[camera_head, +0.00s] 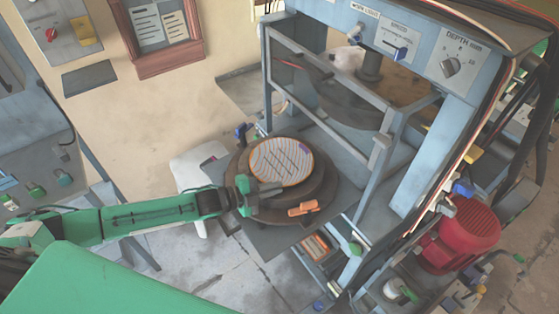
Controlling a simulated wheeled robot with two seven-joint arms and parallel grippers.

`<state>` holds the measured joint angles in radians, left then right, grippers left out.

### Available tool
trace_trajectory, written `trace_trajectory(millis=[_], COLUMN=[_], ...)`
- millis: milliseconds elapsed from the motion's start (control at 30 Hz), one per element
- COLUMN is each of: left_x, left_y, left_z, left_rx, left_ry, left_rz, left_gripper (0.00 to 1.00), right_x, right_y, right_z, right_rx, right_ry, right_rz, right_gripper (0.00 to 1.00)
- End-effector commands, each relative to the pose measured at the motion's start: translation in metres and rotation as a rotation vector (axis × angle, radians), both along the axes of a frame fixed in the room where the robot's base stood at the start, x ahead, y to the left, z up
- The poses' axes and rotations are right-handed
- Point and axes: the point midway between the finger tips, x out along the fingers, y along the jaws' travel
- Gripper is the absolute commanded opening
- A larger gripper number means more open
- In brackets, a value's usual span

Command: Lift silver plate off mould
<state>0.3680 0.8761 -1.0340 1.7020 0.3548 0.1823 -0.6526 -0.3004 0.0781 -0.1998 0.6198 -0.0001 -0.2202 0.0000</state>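The silver plate (281,161) is a round disc with dark lines and a thin orange-brown rim. It lies on the round brown mould (318,190) at the front of the press, a little towards the mould's back left. My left gripper (262,191) reaches in from the left, with its grey fingers at the plate's lower-left edge, over the mould. I cannot tell whether the fingers touch the plate or how far apart they are. My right gripper is not in view.
The blue-grey press frame (382,150) stands behind and right of the mould, with a control panel (455,62) on top. An orange handle-like part (303,209) sits on the mould's front. A red motor (462,235) is at the lower right.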

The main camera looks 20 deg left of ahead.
Motion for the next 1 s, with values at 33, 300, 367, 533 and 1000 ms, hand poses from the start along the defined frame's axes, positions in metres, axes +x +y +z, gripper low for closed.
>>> trace_trajectory(millis=[33,300,367,533,1000], left_x=[0.005,0.016,0.016,0.016,0.016], left_y=[-0.006,-0.017,-0.017,-0.017,-0.017], left_z=[0.003,-0.004,-0.004,-0.004,-0.002], left_rx=[-0.002,0.001,0.001,0.001,0.001], left_ry=[-0.001,-0.001,-0.001,-0.001,-0.001], left_rz=[0.0,0.0,0.0,0.0,0.0], left_gripper=[0.08,0.08,0.08,0.0,0.0], right_x=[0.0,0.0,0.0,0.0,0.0], right_y=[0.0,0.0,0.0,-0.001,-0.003], right_z=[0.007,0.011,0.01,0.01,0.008], right_rx=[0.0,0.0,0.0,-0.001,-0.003], right_ry=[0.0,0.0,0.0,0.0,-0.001], right_rz=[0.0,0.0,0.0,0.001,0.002], right_gripper=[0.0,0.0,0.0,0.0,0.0])
